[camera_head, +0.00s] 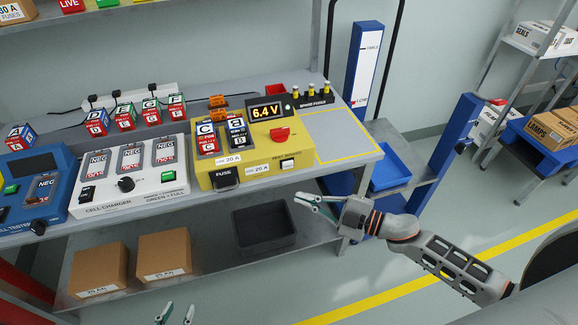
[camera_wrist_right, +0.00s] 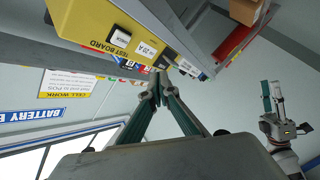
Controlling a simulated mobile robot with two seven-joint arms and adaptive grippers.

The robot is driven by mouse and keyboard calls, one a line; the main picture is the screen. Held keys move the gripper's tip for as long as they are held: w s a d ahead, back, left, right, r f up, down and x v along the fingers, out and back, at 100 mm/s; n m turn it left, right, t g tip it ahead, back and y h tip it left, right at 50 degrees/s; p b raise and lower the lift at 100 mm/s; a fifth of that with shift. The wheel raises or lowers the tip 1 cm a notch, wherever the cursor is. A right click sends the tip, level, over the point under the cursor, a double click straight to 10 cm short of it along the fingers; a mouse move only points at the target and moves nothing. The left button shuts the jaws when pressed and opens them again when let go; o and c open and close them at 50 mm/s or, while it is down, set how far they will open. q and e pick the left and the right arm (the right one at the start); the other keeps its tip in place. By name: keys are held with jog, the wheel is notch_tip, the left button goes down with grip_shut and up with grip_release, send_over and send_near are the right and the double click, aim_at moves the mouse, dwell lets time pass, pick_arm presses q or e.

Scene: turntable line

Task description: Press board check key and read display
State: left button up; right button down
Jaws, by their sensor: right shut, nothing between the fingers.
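The yellow test board (camera_head: 230,178) stands on the bench, with a lit display (camera_head: 266,112) reading 6.4 V. Cells C and B sit in the board's bays, and a red knob (camera_head: 280,134) is below the display. My right gripper (camera_head: 303,200) is shut and empty, in front of and below the board's front edge, apart from the key. My left gripper (camera_head: 179,312) is open and empty at the bottom edge, mostly out of view.
A white cell charger (camera_head: 130,200) and a blue cell tester (camera_head: 35,215) stand left of the board. A grey bin (camera_head: 264,228) and cardboard boxes (camera_head: 163,256) are on the lower shelf. A blue post (camera_head: 450,145) stands at the right. A yellow-outlined bench area (camera_head: 335,135) is clear.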

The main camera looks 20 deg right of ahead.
jog(key=b, duration=0.2)
send_near(283, 167)
jog(key=shift+s+a+x, duration=0.15)
jog(key=shift+x, duration=0.75)
jog(key=shift+s+a+x, duration=0.15)
jog(key=shift+x, duration=0.75)
jog(key=shift+s+a+x, duration=0.15)
jog(key=shift+s+x, duration=0.05)
jog(key=shift+x, duration=0.75)
jog(key=shift+f, duration=0.1)
jog(key=shift+w, duration=0.45)
jog(key=shift+w, duration=0.45)
jog(key=shift+s, duration=0.1)
jog(key=shift+s+d+p, duration=0.1)
jog(key=shift+s+p, duration=0.35)
jog(key=shift+s, duration=0.35)
